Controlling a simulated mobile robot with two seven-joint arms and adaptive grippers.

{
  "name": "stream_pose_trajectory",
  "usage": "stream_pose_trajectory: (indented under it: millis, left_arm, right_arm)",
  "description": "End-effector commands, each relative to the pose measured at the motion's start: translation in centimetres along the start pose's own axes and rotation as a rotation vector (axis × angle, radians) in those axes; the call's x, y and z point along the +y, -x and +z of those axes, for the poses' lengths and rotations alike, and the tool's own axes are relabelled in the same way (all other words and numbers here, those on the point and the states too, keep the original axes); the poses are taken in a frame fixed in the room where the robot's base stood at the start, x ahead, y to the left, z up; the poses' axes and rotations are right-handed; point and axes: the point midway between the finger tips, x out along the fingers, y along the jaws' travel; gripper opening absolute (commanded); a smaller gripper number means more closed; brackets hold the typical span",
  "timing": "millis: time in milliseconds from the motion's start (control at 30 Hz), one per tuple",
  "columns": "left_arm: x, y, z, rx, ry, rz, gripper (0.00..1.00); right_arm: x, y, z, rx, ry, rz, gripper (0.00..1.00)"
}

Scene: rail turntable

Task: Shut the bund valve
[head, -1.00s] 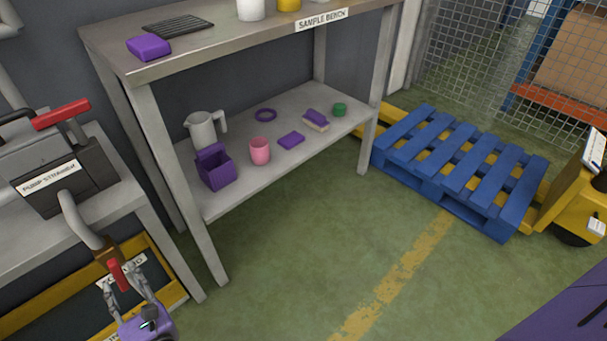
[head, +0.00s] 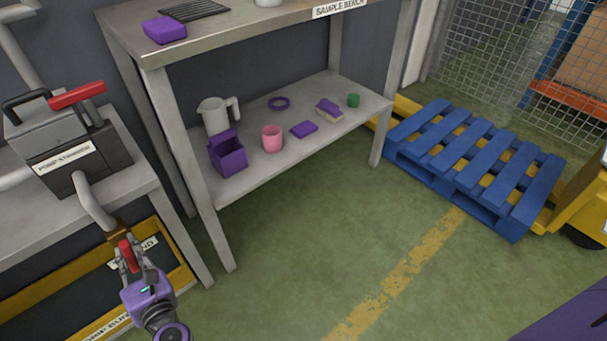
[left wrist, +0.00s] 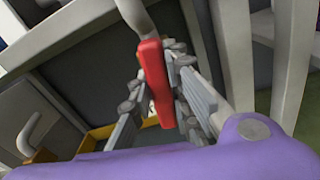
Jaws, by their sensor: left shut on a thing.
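The bund valve (head: 119,234) is a brass-coloured body at the lower end of a grey pipe, with a red lever (head: 127,256) pointing down toward me. My left gripper (head: 129,266) is shut on the red lever, with its purple body below. In the left wrist view the lever (left wrist: 153,75) runs between the grey fingers, and the pipe (left wrist: 135,16) rises above it. The fingers cover part of the lever, and the valve body is mostly hidden in that view. My right gripper is not in view.
A pump strainer (head: 70,155) with a red handle stands on the grey bench above the valve. A yellow-edged bund (head: 178,232) lies below. The sample bench's leg (head: 205,225) stands close right. Green floor is open toward the blue pallet (head: 470,170).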

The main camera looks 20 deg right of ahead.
Motion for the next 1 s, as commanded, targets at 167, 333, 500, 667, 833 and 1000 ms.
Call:
stream_pose_trajectory:
  millis: [167,333,500,667,833,1000]
  left_arm:
    - [0.0,0.0,0.0,0.0,-0.013,0.0,0.0]
    - [0.0,0.0,0.0,0.001,-0.069,0.001,0.0]
    - [-0.1,0.0,0.1,0.001,-0.176,0.0,0.0]
    - [-0.1,0.0,0.2,0.001,-0.317,0.001,0.0]
    - [-0.3,0.0,0.1,0.001,-0.48,0.001,0.0]
    - [-0.3,0.0,0.1,0.001,-0.643,0.001,0.0]
  right_arm:
    - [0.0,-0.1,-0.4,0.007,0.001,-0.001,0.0]
    - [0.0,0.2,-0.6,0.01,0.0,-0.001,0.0]
    - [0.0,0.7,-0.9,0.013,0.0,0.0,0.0]
    - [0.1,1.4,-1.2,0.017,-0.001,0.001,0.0]
    - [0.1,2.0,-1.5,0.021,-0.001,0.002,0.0]
    - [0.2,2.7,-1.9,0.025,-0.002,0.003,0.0]
